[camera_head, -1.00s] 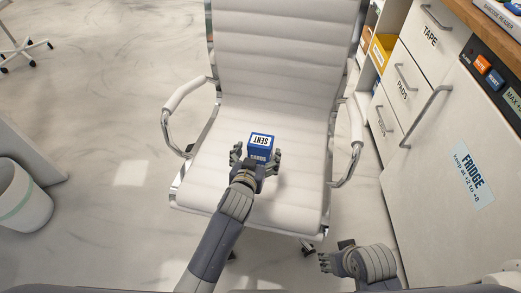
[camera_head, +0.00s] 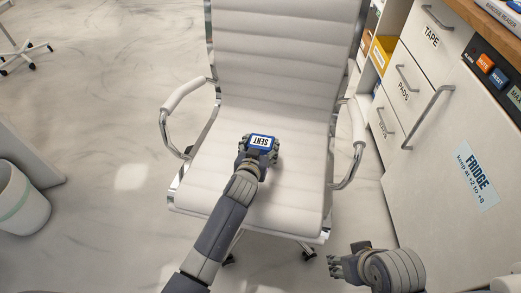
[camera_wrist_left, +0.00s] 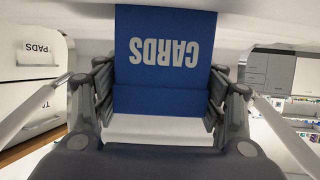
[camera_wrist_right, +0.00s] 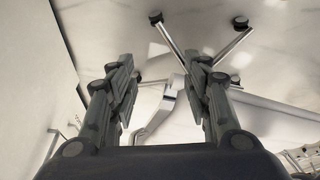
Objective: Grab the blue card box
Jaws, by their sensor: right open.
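The blue card box (camera_head: 262,142) sits on the white chair seat (camera_head: 288,190). In the left wrist view, the blue face with CARDS (camera_wrist_left: 165,55) fills the space between the fingers. Whether they press on the box cannot be made out. My right gripper (camera_head: 335,266) is open and empty at the lower right, with nothing between its fingers in the right wrist view (camera_wrist_right: 165,75).
Chrome armrests (camera_head: 176,130) flank the seat, and the chair backrest (camera_head: 285,60) rises behind the box. A white cabinet with drawers and a fridge door (camera_head: 440,150) stands at the right. A waste bin (camera_head: 22,205) is at the left. The floor on the left is open.

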